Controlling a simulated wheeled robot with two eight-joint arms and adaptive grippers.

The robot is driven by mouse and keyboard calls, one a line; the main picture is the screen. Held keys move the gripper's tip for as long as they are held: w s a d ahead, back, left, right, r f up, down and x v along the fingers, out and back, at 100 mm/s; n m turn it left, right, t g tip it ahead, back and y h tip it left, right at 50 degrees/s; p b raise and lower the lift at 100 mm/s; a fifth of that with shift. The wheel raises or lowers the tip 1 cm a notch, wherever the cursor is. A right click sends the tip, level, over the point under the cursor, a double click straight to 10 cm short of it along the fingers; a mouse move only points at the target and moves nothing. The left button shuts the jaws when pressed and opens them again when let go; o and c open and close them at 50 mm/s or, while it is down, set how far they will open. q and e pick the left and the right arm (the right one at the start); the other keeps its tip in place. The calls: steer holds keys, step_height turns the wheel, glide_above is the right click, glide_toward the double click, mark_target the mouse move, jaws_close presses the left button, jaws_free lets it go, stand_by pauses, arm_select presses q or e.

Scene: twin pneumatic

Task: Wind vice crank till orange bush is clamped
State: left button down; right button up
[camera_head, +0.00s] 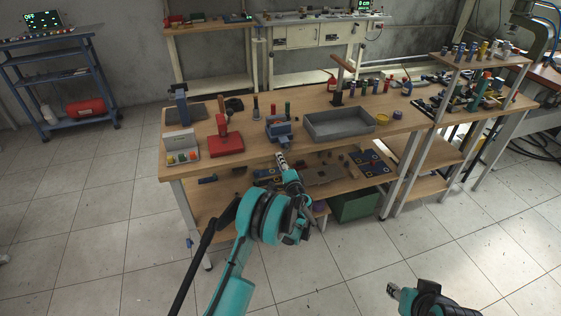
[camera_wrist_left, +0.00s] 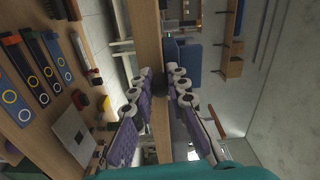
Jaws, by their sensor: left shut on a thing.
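The blue vice (camera_head: 279,130) stands at the front edge of the wooden bench, and its blue body also shows in the left wrist view (camera_wrist_left: 187,66). My left gripper (camera_head: 281,158) is just in front of the bench edge, below the vice. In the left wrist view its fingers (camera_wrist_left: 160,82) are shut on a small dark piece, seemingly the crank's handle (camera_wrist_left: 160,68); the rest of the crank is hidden. I cannot make out the orange bush or the jaw gap. My right gripper (camera_head: 394,291) is at the lower right, apart from the bench; its fingers are too small to judge.
A grey tray (camera_head: 339,124) sits right of the vice. A red press (camera_head: 225,142) and a white button box (camera_head: 182,147) stand left. A lower shelf (camera_head: 225,202) holds blue boards. A green bin (camera_head: 355,205) is beneath. The floor in front is clear.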

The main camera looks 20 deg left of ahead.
arm_select(q)
steer(key=shift+d, duration=0.1)
steer(key=c, duration=1.5)
jaws_free()
steer(key=v, duration=1.2)
